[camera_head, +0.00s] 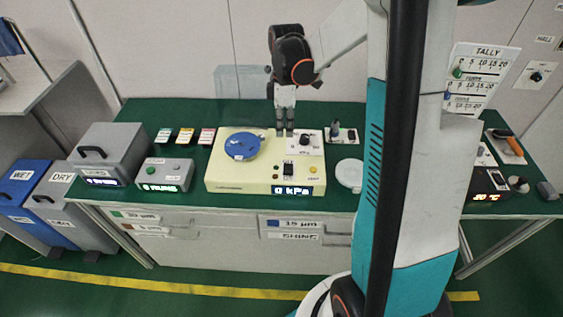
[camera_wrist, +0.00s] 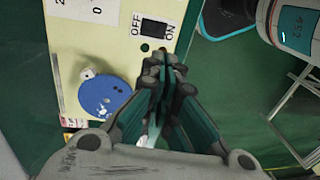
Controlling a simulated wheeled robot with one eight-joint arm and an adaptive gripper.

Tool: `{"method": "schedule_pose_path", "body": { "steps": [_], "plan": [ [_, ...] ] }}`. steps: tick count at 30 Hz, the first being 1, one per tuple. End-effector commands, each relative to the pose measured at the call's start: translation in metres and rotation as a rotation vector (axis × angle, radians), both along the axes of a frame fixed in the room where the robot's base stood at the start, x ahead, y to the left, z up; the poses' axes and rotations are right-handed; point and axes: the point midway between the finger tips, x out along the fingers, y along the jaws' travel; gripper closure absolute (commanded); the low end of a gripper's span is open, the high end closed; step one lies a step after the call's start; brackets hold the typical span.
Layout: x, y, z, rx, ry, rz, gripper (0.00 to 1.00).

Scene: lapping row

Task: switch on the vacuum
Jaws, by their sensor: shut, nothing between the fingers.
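The cream vacuum unit (camera_head: 225,172) stands on the green bench, with a blue round plate (camera_head: 242,147) on top. Its display (camera_head: 298,190) reads 0 kPa. A black rocker switch (camera_head: 288,169) sits on its front right part. In the wrist view the switch (camera_wrist: 154,28) lies between OFF and ON labels, with a dark green lamp (camera_wrist: 145,47) beside it. My gripper (camera_head: 285,133) points down over the unit's back right part, behind the switch in the head view. In the wrist view the shut fingertips (camera_wrist: 164,58) appear just below the switch, with no clear contact.
A white dial plate with a black knob (camera_head: 304,140) is close to my gripper. A grey control box (camera_head: 164,175) and a grey lidded case (camera_head: 108,150) stand left. A white round dish (camera_head: 349,174) lies right.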

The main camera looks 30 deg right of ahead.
Motion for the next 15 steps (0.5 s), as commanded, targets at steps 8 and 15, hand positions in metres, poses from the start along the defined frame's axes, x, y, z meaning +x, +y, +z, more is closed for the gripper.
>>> {"method": "schedule_pose_path", "body": {
  "steps": [8, 15],
  "plan": [
    [0.0, 0.0, -0.001, 0.0, 0.0, -0.001, 1.0],
    [-0.002, 0.002, -0.027, -0.001, -0.001, -0.001, 1.0]
  ]
}}
